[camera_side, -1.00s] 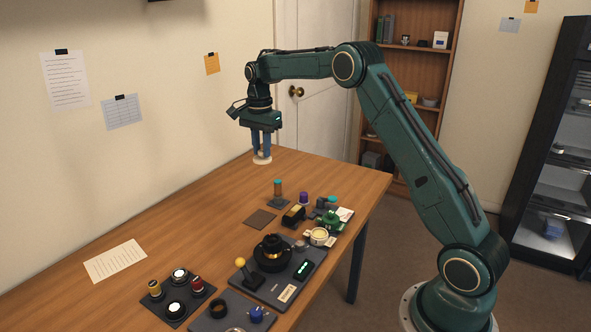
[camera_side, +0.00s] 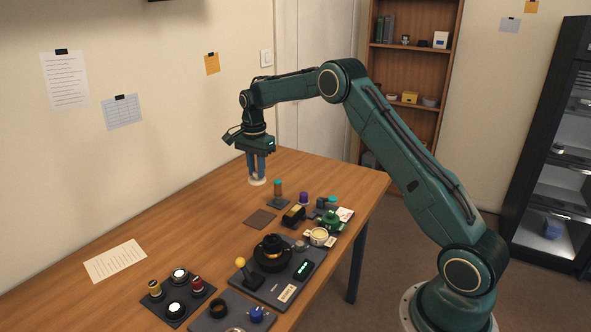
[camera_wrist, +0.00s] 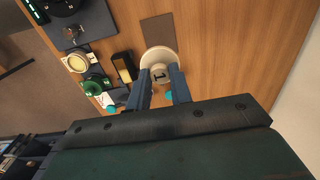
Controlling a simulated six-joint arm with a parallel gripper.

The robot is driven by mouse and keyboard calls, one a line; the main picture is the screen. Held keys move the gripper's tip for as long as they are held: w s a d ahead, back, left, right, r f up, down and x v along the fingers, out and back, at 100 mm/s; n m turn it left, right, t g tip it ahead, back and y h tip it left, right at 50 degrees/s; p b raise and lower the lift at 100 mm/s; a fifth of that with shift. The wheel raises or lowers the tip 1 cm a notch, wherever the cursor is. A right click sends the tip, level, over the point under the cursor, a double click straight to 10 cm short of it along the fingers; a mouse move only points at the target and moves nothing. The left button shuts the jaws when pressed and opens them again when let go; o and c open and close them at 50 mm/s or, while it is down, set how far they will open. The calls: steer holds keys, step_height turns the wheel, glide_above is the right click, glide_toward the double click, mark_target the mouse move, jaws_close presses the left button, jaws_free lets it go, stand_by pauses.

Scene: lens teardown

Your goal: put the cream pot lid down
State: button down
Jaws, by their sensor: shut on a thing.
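The cream pot lid (camera_side: 257,182) is a pale round disc at the tips of my gripper (camera_side: 257,172), which is shut on it. In the wrist view the lid (camera_wrist: 158,53) sits between the two blue fingers (camera_wrist: 160,74), with a dark mark on its face, and overlaps the near edge of a dark brown square pad (camera_wrist: 157,30). That pad (camera_side: 260,219) lies bare on the table in the side view. I cannot tell the exact gap between lid and table. A round cream pot (camera_side: 319,237) stands at the table's right side.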

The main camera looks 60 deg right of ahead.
mark_target(256, 172)
step_height(256, 172, down, 9)
steer(key=shift+f, duration=0.15)
steer(key=shift+f, duration=0.1)
steer(key=shift+f, duration=2.05)
steer(key=shift+f, duration=0.1)
steer(key=c, duration=1.3)
jaws_free()
steer(key=shift+o, duration=0.2)
step_height(256, 172, up, 11)
steer(key=shift+f, duration=0.1)
steer(key=shift+r, duration=0.75)
